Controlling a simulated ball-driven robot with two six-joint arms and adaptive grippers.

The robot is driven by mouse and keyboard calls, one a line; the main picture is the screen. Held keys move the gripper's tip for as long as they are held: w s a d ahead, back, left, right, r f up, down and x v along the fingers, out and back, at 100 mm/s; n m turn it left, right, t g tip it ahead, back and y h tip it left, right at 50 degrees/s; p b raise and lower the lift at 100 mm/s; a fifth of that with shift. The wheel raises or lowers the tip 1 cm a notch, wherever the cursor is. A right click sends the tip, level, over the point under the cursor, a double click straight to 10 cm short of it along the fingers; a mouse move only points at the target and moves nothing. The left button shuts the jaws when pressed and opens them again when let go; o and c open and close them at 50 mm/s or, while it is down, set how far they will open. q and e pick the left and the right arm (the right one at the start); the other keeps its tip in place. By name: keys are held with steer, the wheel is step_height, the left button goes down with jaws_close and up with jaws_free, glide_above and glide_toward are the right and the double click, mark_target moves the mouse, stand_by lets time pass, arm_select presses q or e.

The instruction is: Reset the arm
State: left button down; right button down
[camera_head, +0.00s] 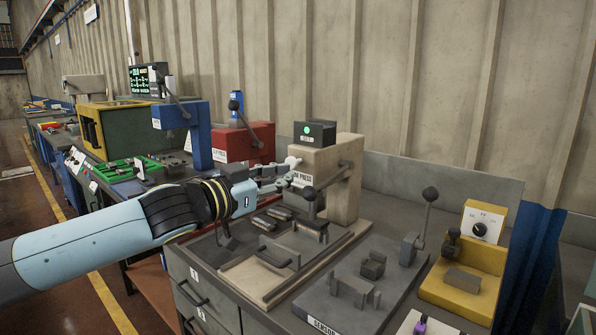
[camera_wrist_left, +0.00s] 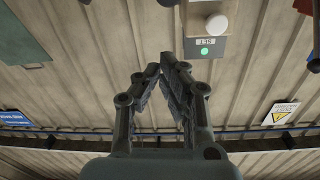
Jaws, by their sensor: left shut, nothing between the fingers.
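My left arm (camera_head: 100,250), light blue with a black wrist, comes in from the left. My left gripper (camera_head: 290,172) is in the air in front of the beige press (camera_head: 336,165) and above its base plate. Its fingers are shut with nothing between them. In the left wrist view the gripper's fingers (camera_wrist_left: 162,72) come together at the tips against the ribbed wall. Whether the gripper touches the press cannot be told. My right arm is not in view.
A grey fixture (camera_head: 355,290) and a yellow station (camera_head: 470,275) stand right of the press on the grey bench. A red machine (camera_head: 243,143) and a blue press (camera_head: 197,135) stand behind my gripper. Green trays (camera_head: 125,171) lie at left. The floor aisle at left is clear.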

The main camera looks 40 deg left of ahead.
arm_select(q)
steer(key=s+d+f+n+g+y, duration=0.35)
steer(key=s+f+g, duration=0.35)
steer(key=s+f, duration=0.55)
steer(key=s+d+f+m+g, duration=0.1)
steer(key=s+d+f+g, duration=0.2)
steer(key=s, duration=0.5)
steer(key=s+d+f+m+g, duration=0.1)
steer(key=s+d+f+g, duration=0.1)
steer(key=s+d+g, duration=0.45)
steer(key=s+a+f+t+b, duration=0.1)
steer(key=s+a+f+b, duration=0.1)
steer(key=f, duration=1.3)
steer(key=s+a+f+b, duration=0.2)
steer(key=a+f+b, duration=0.1)
steer(key=f, duration=1.3)
steer(key=s+f+g+b, duration=0.1)
steer(key=s+f+b, duration=0.3)
steer(key=s+f, duration=1.4)
step_height(320, 180, down, 2)
steer(key=shift+s+a+f+n, duration=0.15)
steer(key=shift+a+n, duration=0.15)
steer(key=shift+n, duration=0.15)
